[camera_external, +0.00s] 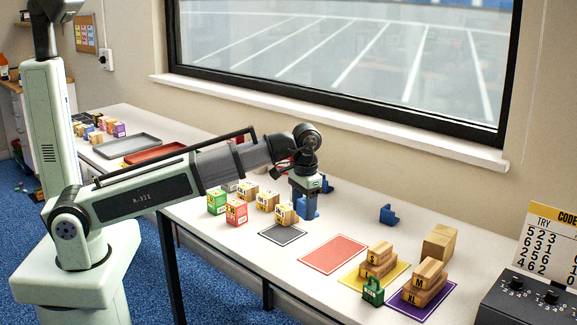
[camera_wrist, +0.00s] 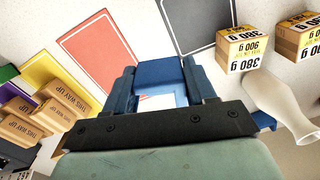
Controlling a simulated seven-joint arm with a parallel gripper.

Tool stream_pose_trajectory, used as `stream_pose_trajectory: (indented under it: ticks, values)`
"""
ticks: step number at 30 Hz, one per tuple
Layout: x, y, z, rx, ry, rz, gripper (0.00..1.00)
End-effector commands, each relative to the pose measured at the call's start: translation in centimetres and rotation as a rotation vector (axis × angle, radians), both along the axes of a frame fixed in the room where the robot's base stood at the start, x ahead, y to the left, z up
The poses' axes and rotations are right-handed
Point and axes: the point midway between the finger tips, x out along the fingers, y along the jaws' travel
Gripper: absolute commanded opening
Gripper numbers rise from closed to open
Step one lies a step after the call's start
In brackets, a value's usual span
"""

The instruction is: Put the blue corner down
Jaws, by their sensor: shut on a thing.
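My gripper (camera_external: 306,193) points down over the table and is shut on a blue corner (camera_external: 309,209). The corner is at or just above the white tabletop; I cannot tell if it touches. In the wrist view the blue corner (camera_wrist: 158,72) sits between the two fingers of my gripper (camera_wrist: 163,88), partly hidden by the gripper body. Another blue corner (camera_external: 388,214) stands on the table to the right. A further blue piece (camera_external: 326,185) shows just behind my gripper.
Cartons (camera_external: 285,214) stand close left of my gripper. A grey mat (camera_external: 282,234) and a red mat (camera_external: 333,254) lie bare in front. Wooden blocks stand on the yellow mat (camera_external: 352,278) and purple mat (camera_external: 408,308). A green piece (camera_external: 373,291) is near the front edge.

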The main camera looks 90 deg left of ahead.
Motion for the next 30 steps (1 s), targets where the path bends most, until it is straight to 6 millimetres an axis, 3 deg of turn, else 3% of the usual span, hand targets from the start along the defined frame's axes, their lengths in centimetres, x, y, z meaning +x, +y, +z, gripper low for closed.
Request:
stream_pose_trajectory:
  ticks: [7,13,20,30]
  values:
    - [0.2,-0.9,1.7,0.0,0.0,-0.014,0.28]
    - [1.9,-4.0,2.1,0.0,0.002,-0.067,0.28]
    - [9.5,-7.6,3.9,-0.002,0.004,-0.132,0.28]
    - [22.3,-11.7,7.1,-0.008,0.0,-0.16,0.28]
